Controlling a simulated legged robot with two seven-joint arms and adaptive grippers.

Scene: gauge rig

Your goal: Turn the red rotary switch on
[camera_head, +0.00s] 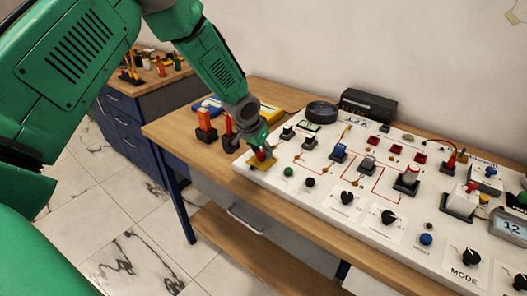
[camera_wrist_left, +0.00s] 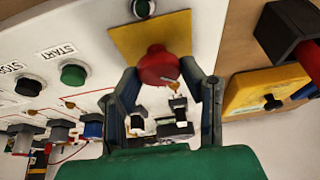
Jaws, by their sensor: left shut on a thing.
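The red rotary switch (camera_head: 261,156) sits on a yellow plate (camera_head: 259,166) at the near left corner of the white panel. In the left wrist view the red knob (camera_wrist_left: 158,66) stands in front of its yellow plate (camera_wrist_left: 128,42). My left gripper (camera_head: 257,146) is at the switch from above. In the wrist view its two fingers (camera_wrist_left: 166,80) are on either side of the red knob and shut on it. The fingers partly hide the knob in the head view. My right gripper is not in view.
The white panel (camera_head: 330,205) carries several switches, knobs and buttons. A green button (camera_wrist_left: 73,75) marked START and a black button (camera_wrist_left: 28,88) marked STOP are beside the yellow plate. An orange-topped block (camera_head: 204,121) stands left of my gripper. A black box (camera_head: 368,106) is behind.

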